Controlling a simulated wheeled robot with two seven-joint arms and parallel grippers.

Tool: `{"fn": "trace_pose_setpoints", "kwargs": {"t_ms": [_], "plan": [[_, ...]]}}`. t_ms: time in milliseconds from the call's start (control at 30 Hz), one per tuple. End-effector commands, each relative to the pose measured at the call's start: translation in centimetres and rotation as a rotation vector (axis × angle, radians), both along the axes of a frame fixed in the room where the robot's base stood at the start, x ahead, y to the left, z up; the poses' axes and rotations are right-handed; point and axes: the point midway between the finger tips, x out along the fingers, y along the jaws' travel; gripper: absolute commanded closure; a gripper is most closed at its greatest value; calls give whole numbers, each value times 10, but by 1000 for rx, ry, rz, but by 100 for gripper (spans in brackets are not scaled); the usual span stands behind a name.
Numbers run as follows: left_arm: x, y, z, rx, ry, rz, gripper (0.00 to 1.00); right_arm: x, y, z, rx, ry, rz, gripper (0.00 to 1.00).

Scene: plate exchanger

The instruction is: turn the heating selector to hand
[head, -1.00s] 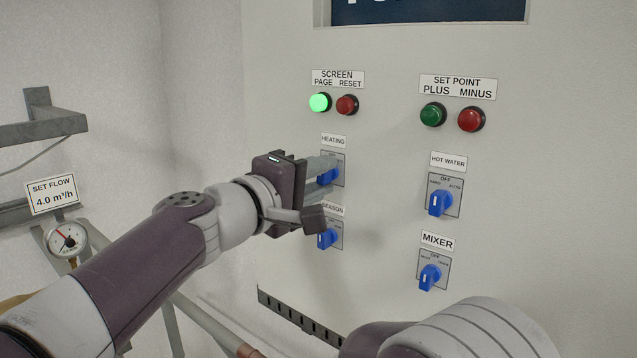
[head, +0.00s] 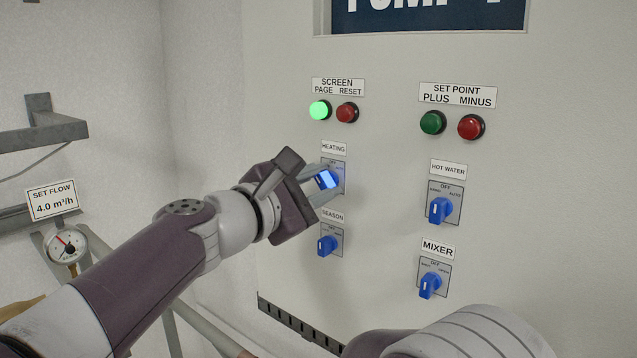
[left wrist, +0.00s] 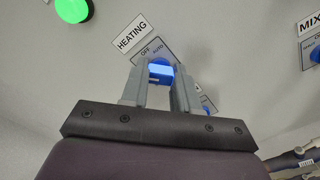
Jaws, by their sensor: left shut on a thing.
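The heating selector is a blue knob (head: 327,180) on a grey plate under the HEATING label (head: 333,148), on the pale cabinet front. My left gripper (head: 325,181) is shut on this knob, its grey fingers on either side of it. In the left wrist view the knob (left wrist: 160,72) sits between the fingertips of the gripper (left wrist: 160,78). The OFF and AUTO marks show above it, and the plate looks tilted against the fingers. The hand mark is hidden by a finger, and I cannot tell exactly where the knob points. My right gripper is out of view.
The season selector (head: 327,246) is close below my left gripper. The hot water (head: 440,210) and mixer (head: 430,285) selectors are to the right. Lit green (head: 320,110) and red (head: 347,112) buttons are above. A gauge (head: 66,245) and pipes stand at the left.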

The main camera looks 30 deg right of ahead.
Motion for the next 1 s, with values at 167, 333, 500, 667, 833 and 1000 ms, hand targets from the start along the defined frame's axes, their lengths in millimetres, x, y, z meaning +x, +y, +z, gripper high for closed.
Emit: {"fn": "trace_pose_setpoints", "kwargs": {"t_ms": [167, 333, 500, 667, 833, 1000], "plan": [[0, 0, -1, -23, 60, 1, 100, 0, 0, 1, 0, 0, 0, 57], [0, 0, -2, -34, 89, 0, 100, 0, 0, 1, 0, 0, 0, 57], [0, 0, -2, -37, 97, 1, 100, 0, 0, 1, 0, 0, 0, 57], [1, 0, -2, -36, 99, 0, 100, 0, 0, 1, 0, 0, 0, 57], [1, 0, -3, -36, 98, 0, 57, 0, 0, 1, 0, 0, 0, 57], [0, 0, -2, -37, 96, 0, 45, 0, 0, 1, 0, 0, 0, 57]]}}
